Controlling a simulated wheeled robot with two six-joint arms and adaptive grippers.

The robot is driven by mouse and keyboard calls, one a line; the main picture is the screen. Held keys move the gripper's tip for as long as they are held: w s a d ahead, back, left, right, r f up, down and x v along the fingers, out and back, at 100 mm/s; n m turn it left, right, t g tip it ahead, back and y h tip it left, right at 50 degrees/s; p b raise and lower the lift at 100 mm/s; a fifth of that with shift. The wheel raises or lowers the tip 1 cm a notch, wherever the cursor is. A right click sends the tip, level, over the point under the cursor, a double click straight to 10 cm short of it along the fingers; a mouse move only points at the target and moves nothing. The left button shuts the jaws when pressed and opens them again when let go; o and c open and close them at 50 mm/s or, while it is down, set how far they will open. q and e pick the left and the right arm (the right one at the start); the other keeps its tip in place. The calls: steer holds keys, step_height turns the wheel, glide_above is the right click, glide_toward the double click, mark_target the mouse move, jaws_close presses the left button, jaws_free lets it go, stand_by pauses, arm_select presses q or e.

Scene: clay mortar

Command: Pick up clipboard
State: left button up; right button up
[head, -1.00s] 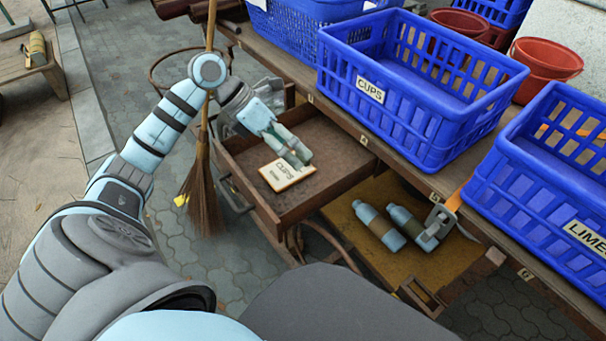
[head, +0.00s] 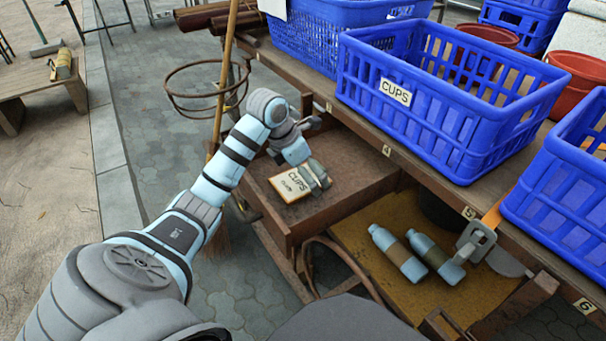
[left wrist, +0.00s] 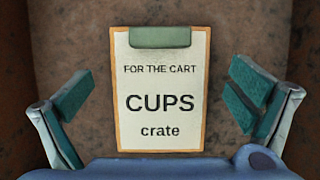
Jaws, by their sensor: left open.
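The clipboard (head: 289,186) lies flat in the open wooden drawer, a cream sheet on an orange-edged board. In the left wrist view the clipboard (left wrist: 160,105) reads "FOR THE CART CUPS crate" and has a green clip at its top edge. My left gripper (head: 314,176) is over the drawer, partly covering the right part of the clipboard. In the left wrist view the left gripper (left wrist: 160,92) is open, its green-padded fingers on either side of the clipboard with gaps. My right gripper is not in view.
The drawer (head: 345,205) sits under a table with blue crates; one crate is labelled CUPS (head: 440,125). Two pale blue bottles (head: 400,255) lie on a lower shelf right of the drawer. A broom (head: 223,90) and a metal ring (head: 207,90) stand behind my left arm.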

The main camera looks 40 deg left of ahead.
arm_select(q)
steer(key=c, duration=1.2)
